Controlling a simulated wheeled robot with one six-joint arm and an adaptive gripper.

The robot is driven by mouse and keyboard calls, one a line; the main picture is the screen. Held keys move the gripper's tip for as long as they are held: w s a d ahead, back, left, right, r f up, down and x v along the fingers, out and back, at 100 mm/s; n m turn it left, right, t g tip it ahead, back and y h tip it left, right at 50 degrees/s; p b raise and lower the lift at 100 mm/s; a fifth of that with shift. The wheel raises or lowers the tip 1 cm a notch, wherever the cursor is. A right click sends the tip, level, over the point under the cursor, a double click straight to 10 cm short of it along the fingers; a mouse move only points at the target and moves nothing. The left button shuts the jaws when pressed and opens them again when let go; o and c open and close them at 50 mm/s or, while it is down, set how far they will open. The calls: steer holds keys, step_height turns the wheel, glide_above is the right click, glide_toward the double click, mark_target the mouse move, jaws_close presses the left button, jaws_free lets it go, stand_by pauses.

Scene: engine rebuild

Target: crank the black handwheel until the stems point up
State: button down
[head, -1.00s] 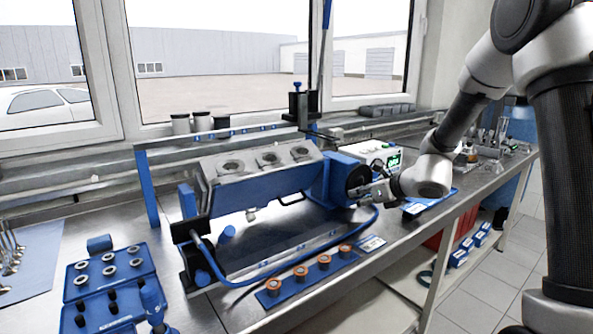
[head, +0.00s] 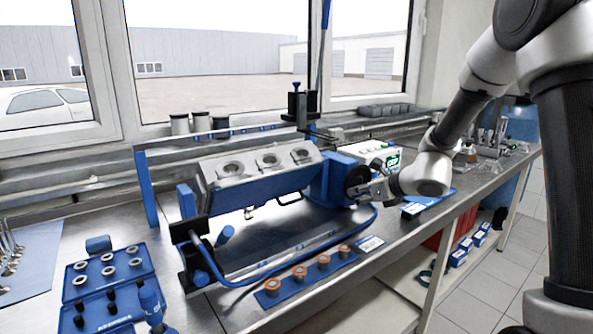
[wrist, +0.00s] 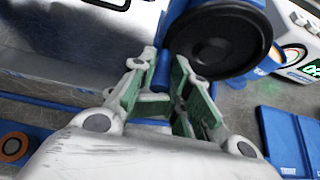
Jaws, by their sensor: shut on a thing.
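The black handwheel (head: 357,177) is on the right end of the blue tilting fixture (head: 328,180). In the wrist view the handwheel's round black face (wrist: 222,42) is just beyond my fingers. My gripper (head: 372,188) is at the wheel's lower right edge. In the wrist view my gripper (wrist: 166,72) is shut on the wheel's handle, which is mostly hidden between the green-padded fingers. The grey cylinder head (head: 250,172) sits tilted in the fixture, its face with three round openings turned up and toward me. A small part shows below it; I cannot make out the stems clearly.
A blue strip with several copper-coloured rings (head: 298,275) lies in front of the fixture. A blue tray of rings (head: 107,275) is at the left. A box with a green display (head: 392,161) stands behind my gripper.

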steer(key=shift+s+a, duration=0.2)
steer(key=shift+a, duration=0.05)
steer(key=shift+s+a+r, duration=0.15)
steer(key=shift+s+a, duration=0.05)
steer(key=shift+a, duration=0.1)
steer(key=c, duration=2.2)
jaws_free()
steer(key=shift+s+a+r, duration=0.15)
steer(key=shift+a+r, duration=0.05)
steer(key=shift+r, duration=0.1)
steer(key=shift+o, duration=0.4)
steer(key=shift+r, duration=0.1)
